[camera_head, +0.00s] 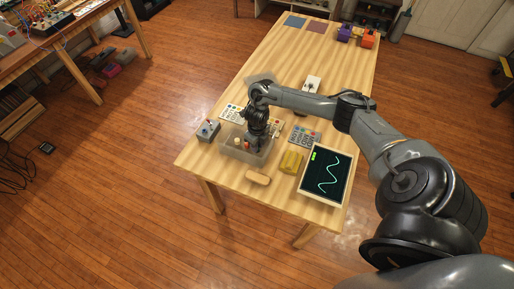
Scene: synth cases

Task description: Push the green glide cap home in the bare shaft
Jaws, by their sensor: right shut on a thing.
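My right gripper (250,148) points down at a translucent bin (231,153) near the table's front left. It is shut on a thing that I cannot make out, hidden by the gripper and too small. A small red piece and a pale piece (238,142) show beside the gripper at the bin. I cannot pick out the green glide cap or the bare shaft at this size. My left gripper is not in view.
A grey box with knobs (208,130) stands left of the bin. A tan block (258,178), a yellow block (291,162) and a screen (326,175) lie in front and to the right. A white box (312,84) stands behind my arm. The table's middle back is clear.

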